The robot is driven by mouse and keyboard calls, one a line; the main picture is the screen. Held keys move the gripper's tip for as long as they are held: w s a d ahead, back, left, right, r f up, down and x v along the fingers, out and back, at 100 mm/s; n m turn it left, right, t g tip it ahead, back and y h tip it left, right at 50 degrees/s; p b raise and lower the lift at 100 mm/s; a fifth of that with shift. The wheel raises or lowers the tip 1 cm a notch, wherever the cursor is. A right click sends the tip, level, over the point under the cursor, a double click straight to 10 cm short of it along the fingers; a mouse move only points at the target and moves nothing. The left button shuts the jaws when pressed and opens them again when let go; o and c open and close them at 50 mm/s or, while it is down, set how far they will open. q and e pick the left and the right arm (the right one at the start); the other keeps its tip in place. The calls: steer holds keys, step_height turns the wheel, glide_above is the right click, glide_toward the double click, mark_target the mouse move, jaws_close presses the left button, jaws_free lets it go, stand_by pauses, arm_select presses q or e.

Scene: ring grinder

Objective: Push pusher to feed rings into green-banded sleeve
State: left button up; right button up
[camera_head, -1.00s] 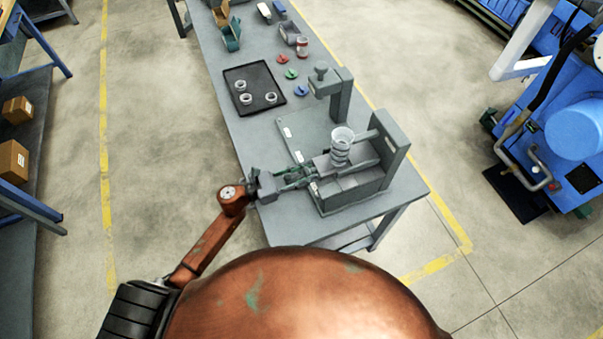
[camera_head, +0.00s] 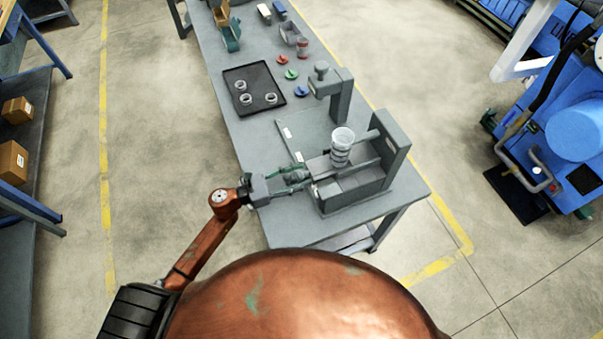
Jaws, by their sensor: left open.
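The grey ring machine (camera_head: 352,190) stands at the near end of the table. A clear upright tube (camera_head: 342,142) with stacked rings rises from its middle. What looks like the pusher (camera_head: 318,166) is a grey piece at the machine's left end, partly hidden by my left gripper. My left gripper (camera_head: 305,176) is open, low beside that end; I cannot tell whether its fingertips touch the piece. I cannot make out a green-banded sleeve. My right gripper is not in view.
A black tray (camera_head: 262,73) with 3 rings lies farther back. Red (camera_head: 282,60), green (camera_head: 291,74) and blue (camera_head: 301,90) small parts lie beside it. A grey post stand (camera_head: 341,98) rises behind the machine. Small bins and a can stand at the far end.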

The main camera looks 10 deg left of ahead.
arm_select(q)
steer(key=shift+s+a, duration=0.1)
steer(key=shift+a, duration=0.05)
steer(key=shift+s+a+f, duration=0.1)
steer(key=shift+s+a, duration=0.15)
steer(key=shift+a, duration=0.15)
steer(key=shift+b+v, duration=0.75)
steer(key=shift+v, duration=1.1)
